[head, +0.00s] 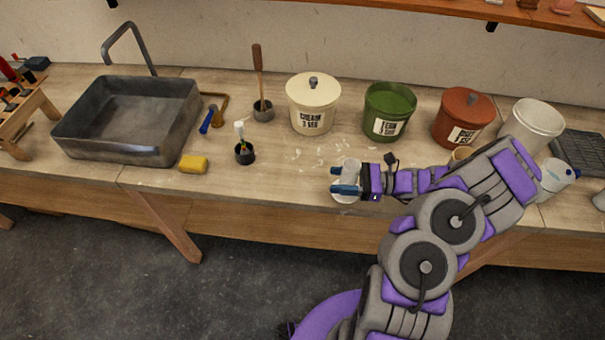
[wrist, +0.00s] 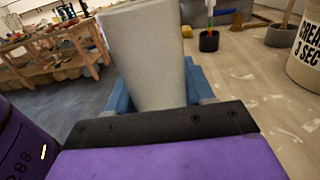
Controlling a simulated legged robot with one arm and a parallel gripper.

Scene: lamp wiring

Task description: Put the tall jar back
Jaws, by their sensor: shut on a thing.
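My gripper (head: 346,187) is near the front edge of the workbench, with its blue fingers shut around a pale grey-white tall jar (head: 351,170). In the wrist view the jar (wrist: 148,55) stands up between the blue fingers, wider at its upper end and plain on its side. In the head view a whitish round shape shows just below the fingers. I cannot tell whether the jar's bottom touches the bench, as the fingers hide part of it.
Cream (head: 313,105), green (head: 388,112) and red-brown (head: 464,118) buckets and a white bucket (head: 534,124) line the back. A grey sink (head: 130,118), yellow sponge (head: 194,164) and dark brush pot (head: 245,154) are left. A white bottle (head: 556,176) stands right.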

